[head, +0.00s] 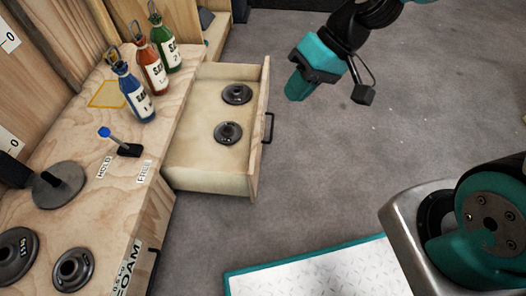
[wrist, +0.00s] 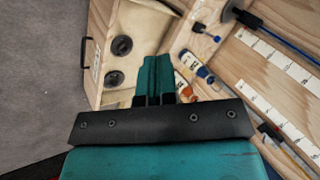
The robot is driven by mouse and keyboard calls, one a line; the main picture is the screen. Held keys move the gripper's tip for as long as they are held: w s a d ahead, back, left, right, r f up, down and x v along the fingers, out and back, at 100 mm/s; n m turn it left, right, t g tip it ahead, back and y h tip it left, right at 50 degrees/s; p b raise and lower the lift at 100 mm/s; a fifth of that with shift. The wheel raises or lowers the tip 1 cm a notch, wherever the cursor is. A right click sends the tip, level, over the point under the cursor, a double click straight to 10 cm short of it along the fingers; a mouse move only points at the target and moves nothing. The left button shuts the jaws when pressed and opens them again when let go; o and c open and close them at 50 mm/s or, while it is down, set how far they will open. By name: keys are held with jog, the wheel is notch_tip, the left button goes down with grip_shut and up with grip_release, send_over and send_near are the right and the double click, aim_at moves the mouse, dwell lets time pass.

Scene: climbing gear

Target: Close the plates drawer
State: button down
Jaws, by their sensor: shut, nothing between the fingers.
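The plates drawer (head: 202,178) is pulled out from the wooden cabinet in the head view, with two dark round plates lying in it, one farther back (head: 236,94) and one nearer the middle (head: 228,132). Its black handle (head: 269,128) is on the front panel, facing right. My gripper (head: 293,92) is to the right of the drawer front, apart from it, teal and shut with nothing held. In the wrist view the drawer (wrist: 138,42) is beyond and left of my shut fingertips (wrist: 157,62), with its handle (wrist: 85,52) at the left.
Blue, red and green bottles (head: 153,68) stand on the wooden bench top beside a blue-knobbed lever (head: 122,143). Several dark plates (head: 73,268) lie on the bench at lower left. A teal-edged white mat (head: 320,272) lies on the floor. Grey floor right of the drawer is clear.

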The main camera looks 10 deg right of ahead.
jog(key=w+d+f+m+t+y+b, duration=0.1)
jog(key=w+d+f+m, duration=0.15)
jog(key=f, duration=0.65)
jog(key=w+d+f+m+t, duration=0.1)
jog(key=d+f+m, duration=0.15)
jog(key=f, duration=0.55)
jog(key=w+d+f+m+t+y+b, duration=0.1)
jog(key=w+d+f+m, duration=0.15)
jog(key=f, duration=0.65)
jog(key=w+a+f+b, duration=0.3)
jog(key=a+f+b, duration=0.3)
jog(key=a, duration=0.5)
jog(key=shift+a+f, duration=0.25)
jog(key=shift+f, duration=0.1)
jog(key=shift+a, duration=0.1)
